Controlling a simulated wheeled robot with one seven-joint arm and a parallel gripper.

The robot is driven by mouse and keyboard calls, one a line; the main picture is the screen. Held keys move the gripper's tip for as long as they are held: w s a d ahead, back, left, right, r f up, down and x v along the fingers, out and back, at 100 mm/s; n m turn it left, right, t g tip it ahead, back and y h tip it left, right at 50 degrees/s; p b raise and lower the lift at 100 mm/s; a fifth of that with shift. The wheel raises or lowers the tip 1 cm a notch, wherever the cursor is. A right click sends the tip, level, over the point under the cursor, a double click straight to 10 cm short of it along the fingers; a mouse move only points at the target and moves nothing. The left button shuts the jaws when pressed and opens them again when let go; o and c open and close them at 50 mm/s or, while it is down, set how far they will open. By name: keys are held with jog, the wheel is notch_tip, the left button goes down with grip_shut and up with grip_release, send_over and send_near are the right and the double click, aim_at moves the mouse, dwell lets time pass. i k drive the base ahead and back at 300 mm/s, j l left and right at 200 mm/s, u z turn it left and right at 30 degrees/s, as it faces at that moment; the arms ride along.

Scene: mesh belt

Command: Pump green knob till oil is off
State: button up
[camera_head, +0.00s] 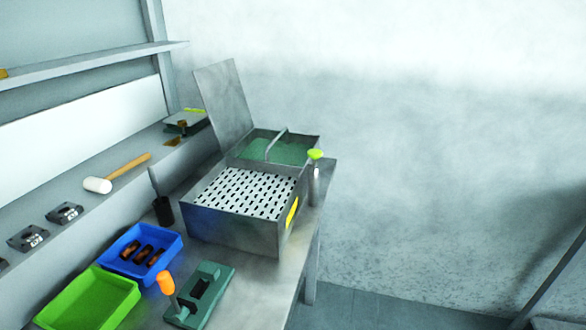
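The green knob (315,154) is a bright yellow-green cap on top of a pale upright post (314,186) at the right side of a grey metal wash box (233,232). A white perforated tray (245,192) covers the front part of the box. Behind it is a compartment with green liquid or lining (290,151), crossed by a handle bar. A grey lid (224,103) stands open at the back left. No separate oily part shows on the perforated tray, and I cannot tell whether oil is there. My gripper is not in view.
On the bench are a blue bin (170,244) with several brown parts, a green bin (90,303), and a green fixture (212,285) beside an orange-knobbed lever (166,283). A mallet (98,185) lies on the ledge. Open floor (400,310) lies right of the bench.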

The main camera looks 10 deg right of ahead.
aim_at(314, 154)
jog(key=i+l+u, duration=0.35)
jog(key=i+l, duration=0.25)
jog(key=i+l+u, duration=0.15)
jog(key=i+l, duration=0.15)
jog(key=i+l+u, duration=0.15)
jog(key=l, duration=0.3)
jog(key=i+l+u, duration=0.35)
jog(key=i+l, duration=0.15)
jog(key=l, duration=0.35)
jog(key=k+j+z, duration=0.15)
jog(key=k, duration=0.05)
